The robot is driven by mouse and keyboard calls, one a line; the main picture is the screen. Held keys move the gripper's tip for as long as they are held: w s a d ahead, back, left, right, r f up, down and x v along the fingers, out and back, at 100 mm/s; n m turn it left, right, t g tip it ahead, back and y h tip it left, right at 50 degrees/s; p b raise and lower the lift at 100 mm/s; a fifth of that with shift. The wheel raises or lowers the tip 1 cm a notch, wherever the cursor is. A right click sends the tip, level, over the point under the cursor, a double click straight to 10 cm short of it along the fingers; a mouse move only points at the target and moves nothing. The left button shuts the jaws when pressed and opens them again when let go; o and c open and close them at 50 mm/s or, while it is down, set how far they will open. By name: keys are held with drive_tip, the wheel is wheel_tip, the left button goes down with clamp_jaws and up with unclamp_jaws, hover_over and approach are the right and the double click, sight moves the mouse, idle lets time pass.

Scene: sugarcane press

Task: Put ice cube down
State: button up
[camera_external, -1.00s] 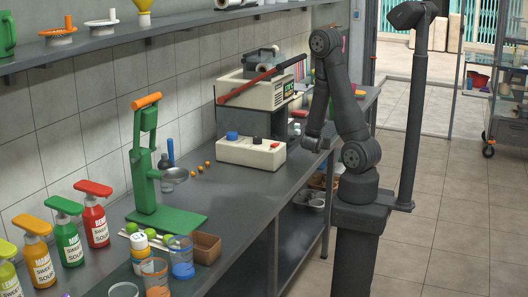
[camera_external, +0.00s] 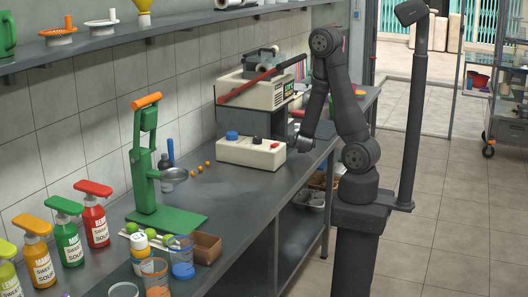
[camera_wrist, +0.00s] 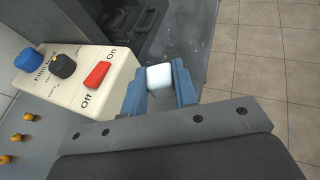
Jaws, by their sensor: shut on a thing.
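A pale, white-blue ice cube (camera_wrist: 159,78) sits between the two blue fingers of my gripper (camera_wrist: 160,88) in the wrist view. My gripper is shut on it. In the external view my gripper (camera_external: 300,143) is at the right end of the cream control box, near the counter's front edge. The ice cube is too small to make out in that view. In the wrist view the cream box (camera_wrist: 105,60) with its red on/off switch (camera_wrist: 97,75) is just left of the fingers.
The grey counter (camera_external: 235,200) has a clear stretch in front of the cream box. Small orange balls (camera_external: 200,167) lie left of the box. The counter's front edge drops to the tiled floor (camera_wrist: 260,50).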

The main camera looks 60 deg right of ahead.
drive_tip(key=w+a+n+t+y, duration=0.35)
drive_tip(key=w+a, duration=0.45)
drive_tip(key=a, duration=0.3)
drive_tip(key=n+t+y, duration=0.5)
drive_tip(key=n+y, duration=0.4)
drive_tip(key=n, duration=0.1)
hover_over(222, 225)
wheel_tip(222, 225, down, 7)
drive_tip(key=shift+r, duration=0.15)
drive_tip(key=shift+f, duration=1.95)
drive_tip(key=shift+f, duration=0.1)
drive_tip(key=o, duration=0.5)
drive_tip(key=shift+f, duration=0.1)
drive_tip(key=o, duration=0.4)
drive_tip(key=shift+o, duration=0.2)
